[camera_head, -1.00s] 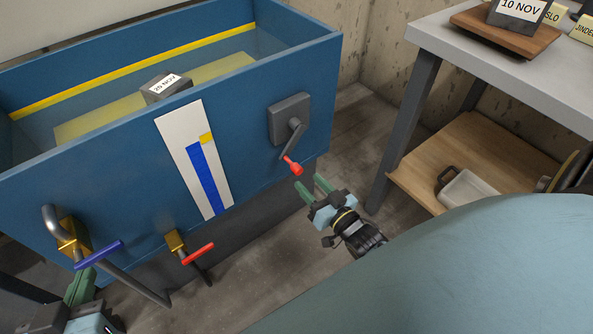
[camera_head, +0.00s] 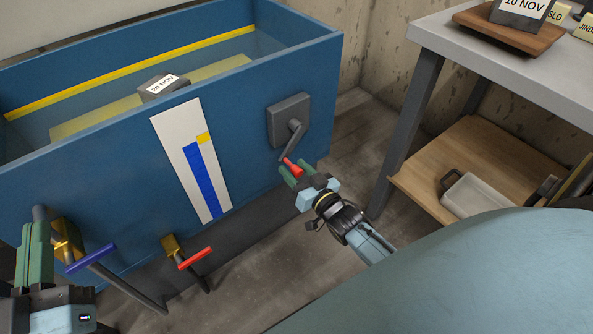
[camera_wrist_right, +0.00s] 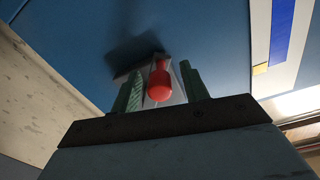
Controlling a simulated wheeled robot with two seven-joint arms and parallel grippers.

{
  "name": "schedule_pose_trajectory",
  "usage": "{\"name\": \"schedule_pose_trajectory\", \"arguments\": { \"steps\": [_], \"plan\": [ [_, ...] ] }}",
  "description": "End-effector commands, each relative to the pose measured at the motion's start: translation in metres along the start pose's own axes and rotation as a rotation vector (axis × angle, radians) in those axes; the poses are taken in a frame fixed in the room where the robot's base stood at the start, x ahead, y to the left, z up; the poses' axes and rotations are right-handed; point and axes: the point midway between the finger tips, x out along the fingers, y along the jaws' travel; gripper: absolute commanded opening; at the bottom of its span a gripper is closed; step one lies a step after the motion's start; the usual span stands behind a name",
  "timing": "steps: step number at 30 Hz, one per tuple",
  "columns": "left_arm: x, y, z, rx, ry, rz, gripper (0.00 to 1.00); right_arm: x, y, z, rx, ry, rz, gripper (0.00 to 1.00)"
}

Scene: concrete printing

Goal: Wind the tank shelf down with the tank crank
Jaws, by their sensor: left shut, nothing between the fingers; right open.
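The tank crank (camera_head: 294,140) is a grey arm on a grey box on the tank's front, with a red handle (camera_head: 293,168) pointing down and outward. My right gripper (camera_head: 293,173) is open with its green fingers on either side of the red handle. In the right wrist view the red handle (camera_wrist_right: 160,82) sits between the two fingers, with gaps at both sides. The tank shelf (camera_head: 85,119) is yellowish and lies inside the blue tank (camera_head: 260,110). A grey block labelled 20 NOV (camera_head: 163,88) stands on it. My left gripper (camera_head: 36,245) is shut and empty by the pipe at lower left.
A white gauge panel (camera_head: 170,128) with a blue bar and yellow mark is on the tank front. A blue-handled valve (camera_head: 92,257) and a red-handled valve (camera_head: 195,257) sit below. A grey table (camera_head: 440,42) with a wooden lower shelf stands at right.

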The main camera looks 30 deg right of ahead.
Motion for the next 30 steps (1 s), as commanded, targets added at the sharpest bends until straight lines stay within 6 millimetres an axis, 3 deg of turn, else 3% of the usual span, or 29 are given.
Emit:
{"name": "schedule_pose_trajectory", "arguments": {
  "steps": [2,12,23,30],
  "plan": [
    [0.000,0.000,0.000,0.000,0.000,0.000,0.00,0.000,0.000,0.000,0.000,0.000,0.000,0.45],
    [0.000,0.000,0.000,0.001,-0.002,-0.001,0.00,0.000,0.000,0.000,0.000,0.000,0.000,0.00],
    [0.000,0.000,0.001,0.001,-0.004,-0.001,0.00,-0.001,0.002,0.001,-0.016,0.000,0.001,0.00],
    [0.000,0.000,0.002,0.000,-0.008,-0.001,0.00,-0.001,0.013,0.004,-0.120,0.003,0.005,0.00]
  ]
}}
